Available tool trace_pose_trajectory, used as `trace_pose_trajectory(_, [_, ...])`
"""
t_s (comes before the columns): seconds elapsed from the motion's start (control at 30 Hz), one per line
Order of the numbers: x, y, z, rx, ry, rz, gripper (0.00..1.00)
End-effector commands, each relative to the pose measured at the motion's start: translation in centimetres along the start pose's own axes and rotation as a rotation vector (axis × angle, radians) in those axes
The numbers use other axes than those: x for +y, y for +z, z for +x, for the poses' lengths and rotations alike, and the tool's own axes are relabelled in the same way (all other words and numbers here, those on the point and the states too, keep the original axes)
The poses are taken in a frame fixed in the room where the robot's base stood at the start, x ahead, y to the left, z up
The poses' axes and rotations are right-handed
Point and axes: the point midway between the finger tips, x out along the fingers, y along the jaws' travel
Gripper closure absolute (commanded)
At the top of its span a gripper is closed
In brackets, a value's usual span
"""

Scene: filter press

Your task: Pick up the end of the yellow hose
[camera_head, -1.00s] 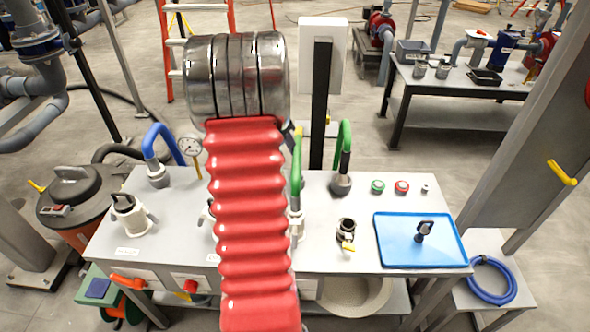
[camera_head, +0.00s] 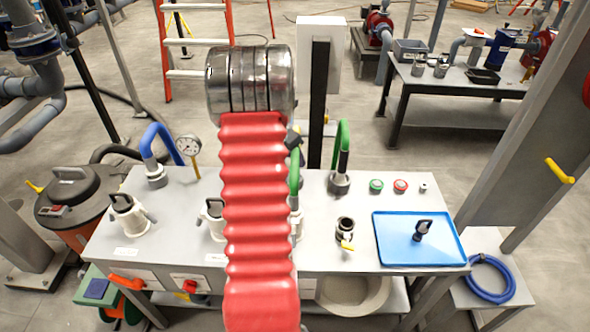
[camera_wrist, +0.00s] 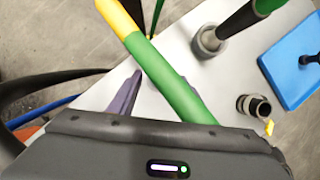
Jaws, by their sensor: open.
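In the wrist view a hose-like tube crosses close in front of my gripper (camera_wrist: 160,78). Its upper left part is yellow (camera_wrist: 119,16) and its nearer part is green (camera_wrist: 172,88). The tube overlaps the space between my two purple-grey fingers, which are apart; I cannot tell whether it lies between them or above them. Its tip is not clear. In the head view my red-sleeved arm hides my gripper. A green hose (camera_head: 295,178) shows partly beside the sleeve, and no yellow hose end is clearly visible there.
A second green hose (camera_head: 343,150) stands in a grey socket to the right. A blue hose (camera_head: 150,140) and gauge (camera_head: 189,146) stand left. White fittings, a black fitting (camera_head: 345,230) and a blue tray (camera_head: 418,240) occupy the grey bench (camera_head: 322,258).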

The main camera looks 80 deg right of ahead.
Motion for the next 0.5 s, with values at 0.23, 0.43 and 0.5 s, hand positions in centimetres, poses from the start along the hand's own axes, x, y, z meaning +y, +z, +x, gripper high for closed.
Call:
trace_pose_trajectory(0.23, [-0.03, 0.0, 1.62, 0.0, 0.0, 0.0, 0.55])
trace_pose_trajectory(0.43, [-0.03, 0.01, 1.58, 0.0, 0.0, 0.0, 0.55])
trace_pose_trajectory(0.5, [-0.04, 0.0, 1.66, 0.0, 0.0, 0.0, 0.55])
